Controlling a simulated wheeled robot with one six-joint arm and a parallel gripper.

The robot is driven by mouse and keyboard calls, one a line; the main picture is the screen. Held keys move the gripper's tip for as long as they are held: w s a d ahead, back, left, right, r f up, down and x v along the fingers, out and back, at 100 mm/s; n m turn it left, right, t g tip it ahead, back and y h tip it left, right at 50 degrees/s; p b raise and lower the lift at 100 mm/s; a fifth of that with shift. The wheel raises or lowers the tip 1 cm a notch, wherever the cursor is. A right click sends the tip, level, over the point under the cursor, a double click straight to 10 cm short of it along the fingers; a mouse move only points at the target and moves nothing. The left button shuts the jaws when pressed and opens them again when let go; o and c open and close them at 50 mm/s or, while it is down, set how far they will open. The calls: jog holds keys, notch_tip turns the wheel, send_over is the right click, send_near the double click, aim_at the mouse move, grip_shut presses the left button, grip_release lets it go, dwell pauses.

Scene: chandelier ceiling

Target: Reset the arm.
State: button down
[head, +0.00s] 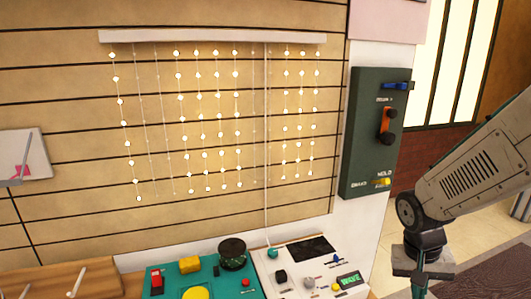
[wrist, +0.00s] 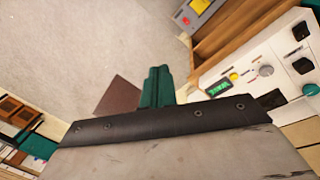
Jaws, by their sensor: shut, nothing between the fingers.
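My arm comes in from the right edge of the head view, with its wrist bent downward. My gripper (head: 420,287) points down at the lower right, and its tips are cut off by the frame's bottom edge. In the wrist view my gripper (wrist: 158,72) shows as two green fingers pressed together, with nothing held between them. Beyond them is pale floor and a dark brown patch.
A white control panel (head: 343,262) and a teal panel (head: 165,285) stand left of my gripper. A dark green switch box (head: 372,150) is on the wall post beside my arm. Strings of lights (head: 203,95) hang on the planked wall. Floor at right looks clear.

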jog(key=s+a+r+n+t+y, duration=0.1)
jog(key=s+a+r+n, duration=0.1)
jog(key=s+r, duration=0.5)
jog(key=s+a+r+n+t+y, duration=0.1)
jog(key=s+a+r, duration=0.3)
jog(key=s+r, duration=0.4)
jog(key=shift+r+n, duration=0.15)
jog(key=shift+n, duration=0.45)
dwell(0.8)
